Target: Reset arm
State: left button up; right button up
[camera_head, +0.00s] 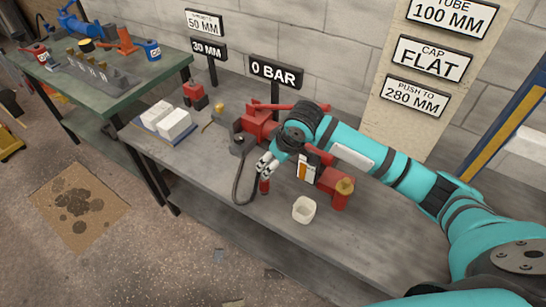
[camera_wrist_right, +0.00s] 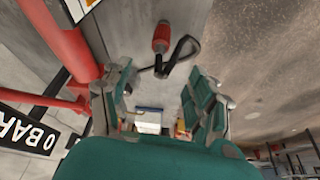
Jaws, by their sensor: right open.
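My right gripper (camera_head: 266,165) is over the grey bench (camera_head: 225,165), near its front edge. It is open and looks empty. In the right wrist view the two teal fingers (camera_wrist_right: 165,85) stand apart, with bench surface and small items between and beyond them. A red-handled fitting (camera_head: 264,185) with a black hose (camera_head: 237,185) is just below the fingers in the head view. In the right wrist view the red fitting (camera_wrist_right: 161,38) is beyond the fingertips, apart from them. My left gripper is not in view.
A red pump-like device (camera_head: 258,125) stands behind the gripper, and my right arm partly hides red equipment (camera_head: 335,185). A white cup (camera_head: 304,211) stands near the front edge. White boxes (camera_head: 172,122) lie to the left. A "0 BAR" sign (camera_head: 276,72) stands at the back.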

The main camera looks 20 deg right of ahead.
jog(key=s+a+f+y, duration=0.1)
jog(key=s+a+f, duration=0.25)
jog(key=s, duration=0.25)
jog(key=s+a+f, duration=0.2)
jog(key=s+a, duration=0.2)
jog(key=s, duration=0.3)
jog(key=s+d+f+m+h, duration=0.1)
jog(key=s+d, duration=0.4)
jog(key=s, duration=0.3)
jog(key=s+d+m+h, duration=0.2)
jog(key=s+d, duration=0.2)
jog(key=s, duration=0.4)
notch_tip(320, 180, down, 27)
jog(key=s+g, duration=0.1)
jog(key=g, duration=0.1)
jog(key=s+d+f+g, duration=0.1)
jog(key=s+d+f, duration=0.2)
jog(key=s+f, duration=1.2)
jog(key=shift+s+n, duration=0.3)
jog(key=shift+s, duration=0.5)
